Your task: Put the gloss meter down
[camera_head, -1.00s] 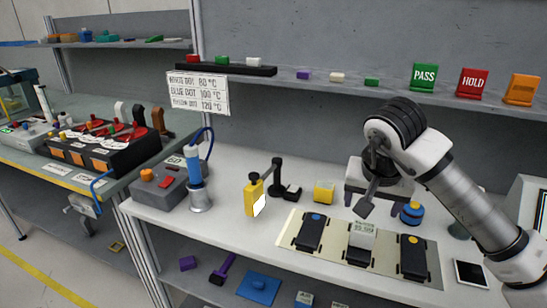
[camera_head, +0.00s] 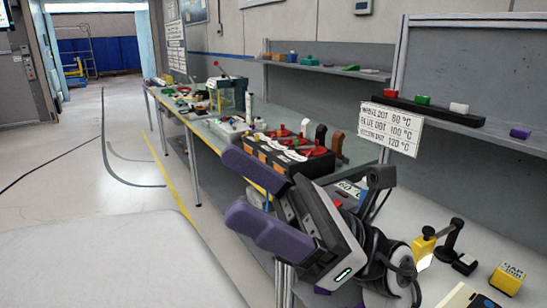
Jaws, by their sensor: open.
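My gripper (camera_head: 234,188) shows large and close in the head view, with two purple fingers pointing left. The fingers are apart and nothing is seen between them. It is in front of the bench and the black rack. I cannot make out a gloss meter for certain in the current view. A yellow block (camera_head: 507,279) with a printed label stands on the white bench at the lower right, well apart from my gripper. The dark panels on the pale mat are mostly cut off at the lower right edge.
A yellow device (camera_head: 423,248) and a black stand (camera_head: 451,238) are on the white bench, right of my arm. A black rack with red levers (camera_head: 290,152) stands on the far bench. A temperature sign (camera_head: 391,128) hangs at the shelf. Open floor lies left.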

